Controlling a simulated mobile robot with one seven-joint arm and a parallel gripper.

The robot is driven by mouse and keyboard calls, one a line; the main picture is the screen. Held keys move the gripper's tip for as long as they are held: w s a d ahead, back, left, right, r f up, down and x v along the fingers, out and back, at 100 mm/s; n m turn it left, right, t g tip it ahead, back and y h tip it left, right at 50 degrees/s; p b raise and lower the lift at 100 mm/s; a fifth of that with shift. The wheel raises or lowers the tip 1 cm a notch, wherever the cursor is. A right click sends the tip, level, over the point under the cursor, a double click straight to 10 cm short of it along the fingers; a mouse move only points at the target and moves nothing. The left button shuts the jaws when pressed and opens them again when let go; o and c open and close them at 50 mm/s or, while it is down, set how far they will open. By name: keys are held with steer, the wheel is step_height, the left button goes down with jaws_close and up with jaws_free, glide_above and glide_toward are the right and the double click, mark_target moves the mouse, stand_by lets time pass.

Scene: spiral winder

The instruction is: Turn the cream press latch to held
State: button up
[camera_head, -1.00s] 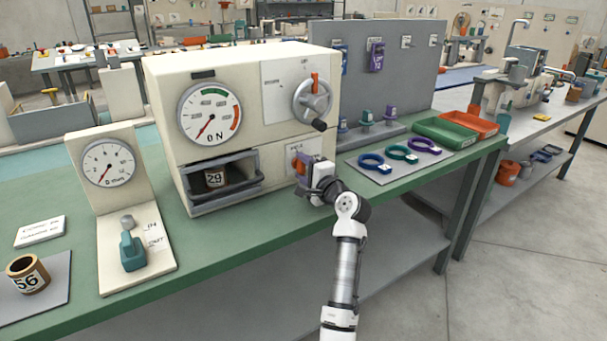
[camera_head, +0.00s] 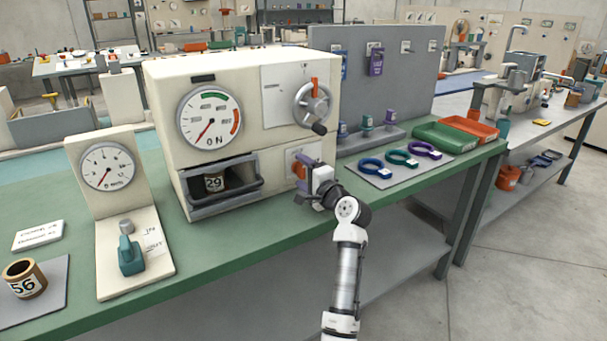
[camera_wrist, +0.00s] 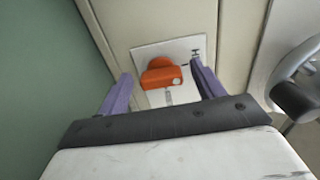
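The cream press (camera_head: 160,100) stands on the green bench. Its latch is an orange knob (camera_wrist: 160,76) on a pale plate (camera_wrist: 188,46) low on the right of the press front. In the head view the latch (camera_head: 299,170) is partly hidden by my gripper (camera_head: 302,185). In the wrist view my gripper (camera_wrist: 162,92) is open, with its two purple fingers on either side of the knob and apart from it. The plate carries small dark marks, too small to read.
A handwheel (camera_head: 312,102) with a dark handle sits above the latch. Blue, teal and purple rings (camera_head: 400,158) lie on a grey mat to the right.

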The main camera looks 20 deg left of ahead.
steer(key=b+v, duration=0.2)
steer(key=v, duration=1.1)
steer(key=shift+s+d, duration=0.25)
steer(key=shift+d, duration=0.05)
steer(key=shift+a, duration=0.1)
